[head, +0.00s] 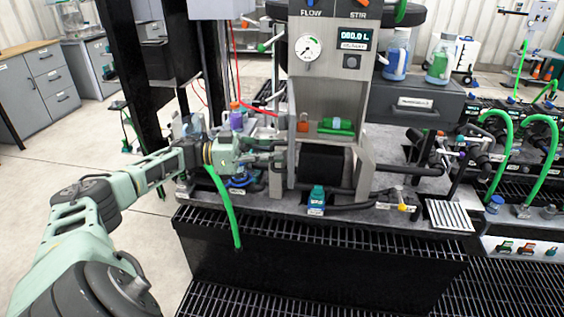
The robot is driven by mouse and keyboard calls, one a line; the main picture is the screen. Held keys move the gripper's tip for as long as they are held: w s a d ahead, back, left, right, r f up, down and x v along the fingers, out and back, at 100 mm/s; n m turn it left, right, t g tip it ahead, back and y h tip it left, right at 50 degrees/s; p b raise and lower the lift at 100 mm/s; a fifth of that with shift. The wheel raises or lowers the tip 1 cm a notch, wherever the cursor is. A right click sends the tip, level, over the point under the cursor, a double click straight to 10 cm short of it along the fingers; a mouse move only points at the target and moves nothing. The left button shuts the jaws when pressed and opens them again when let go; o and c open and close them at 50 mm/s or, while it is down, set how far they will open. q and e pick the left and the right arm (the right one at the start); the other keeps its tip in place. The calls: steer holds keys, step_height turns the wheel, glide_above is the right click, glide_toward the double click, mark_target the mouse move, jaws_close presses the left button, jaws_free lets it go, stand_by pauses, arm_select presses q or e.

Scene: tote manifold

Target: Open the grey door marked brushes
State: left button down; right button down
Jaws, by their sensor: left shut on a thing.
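My left gripper (272,153) is at the left side of the grey station housing (333,88), by a narrow upright grey panel (291,166). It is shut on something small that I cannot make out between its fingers. No door marked brushes can be read here. A dark grey box front (405,109) with a white label too small to read is at the right of the housing, apart from the gripper. My right gripper is out of view.
A teal bottle (317,196) stands on the bench in front of the housing. Green hose (225,205) hangs by my left wrist. A black grating (330,247) lies in front. Grey drawers (45,88) stand far left, with open floor before them.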

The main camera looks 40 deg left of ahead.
arm_select(q)
steer(key=shift+s+a+f+b, duration=0.1)
steer(key=shift+s+a+b, duration=0.2)
steer(key=shift+a, duration=0.35)
steer(key=shift+s+a+f+b, duration=0.1)
steer(key=shift+s+a+b, duration=0.2)
steer(key=shift+a, duration=0.3)
steer(key=shift+s+a+f+b, duration=0.1)
steer(key=shift+s+a+b, duration=0.2)
steer(key=shift+a, duration=0.35)
steer(key=c, duration=1.9)
jaws_free()
steer(key=shift+s+a+r, duration=0.1)
steer(key=shift+s+r, duration=0.05)
steer(key=shift+o, duration=0.5)
steer(key=shift+r, duration=0.1)
steer(key=v, duration=1.2)
